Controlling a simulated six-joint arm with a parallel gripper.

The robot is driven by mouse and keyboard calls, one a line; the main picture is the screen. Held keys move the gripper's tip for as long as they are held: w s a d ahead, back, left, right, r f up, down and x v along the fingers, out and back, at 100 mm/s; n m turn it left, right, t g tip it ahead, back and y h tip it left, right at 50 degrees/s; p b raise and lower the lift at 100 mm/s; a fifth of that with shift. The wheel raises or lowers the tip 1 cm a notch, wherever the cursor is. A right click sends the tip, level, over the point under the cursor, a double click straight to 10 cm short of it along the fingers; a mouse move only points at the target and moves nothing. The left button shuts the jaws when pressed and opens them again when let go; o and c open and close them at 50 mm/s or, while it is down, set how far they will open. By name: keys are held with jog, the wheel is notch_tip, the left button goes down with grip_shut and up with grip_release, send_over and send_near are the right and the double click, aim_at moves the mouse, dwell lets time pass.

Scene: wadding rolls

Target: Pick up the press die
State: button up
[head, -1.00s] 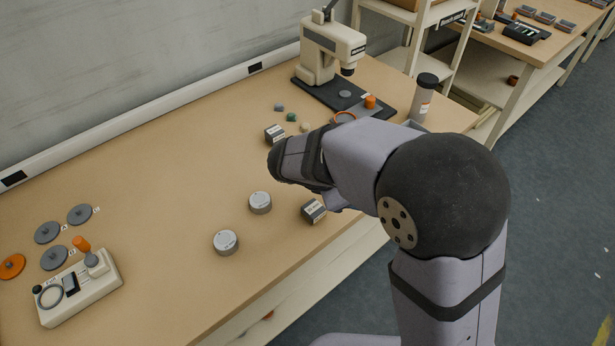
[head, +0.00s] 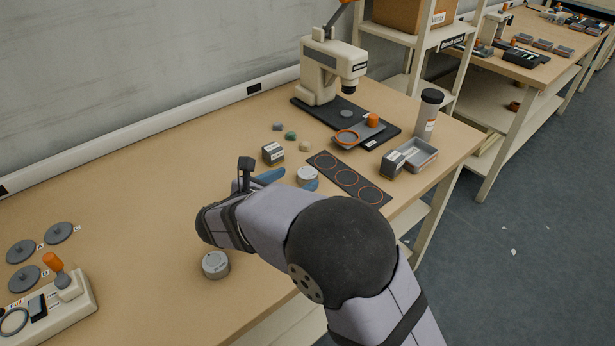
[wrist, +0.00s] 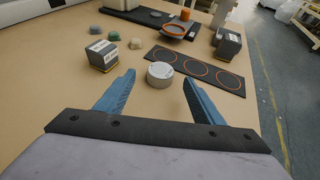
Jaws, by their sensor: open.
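No label I can read names the press die; a round grey puck with a pale top (head: 307,174) is the thing nearest my gripper. My gripper (head: 290,181) is open, with blue fingers. In the wrist view, the puck (wrist: 160,75) shows between and slightly beyond the two fingertips (wrist: 158,80), with a gap on each side. Whether the fingers reach its height is hard to tell. A second grey puck (head: 216,264) stands on the bench in front of my wrist. My arm hides part of the bench.
A dark labelled block (head: 273,153) stands left of the puck; another (head: 392,164) is by a grey tray (head: 422,160). A black mat with orange rings (head: 349,180) lies right of the puck. A bench press (head: 320,75) stands behind. The bench's left middle is clear.

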aim_at(305, 175)
jog(key=shift+x, duration=2.65)
jog(key=shift+s, duration=0.1)
jog(key=c, duration=1.4)
jog(key=shift+r, duration=0.1)
notch_tip(305, 175, up, 10)
jog(key=p, duration=0.1)
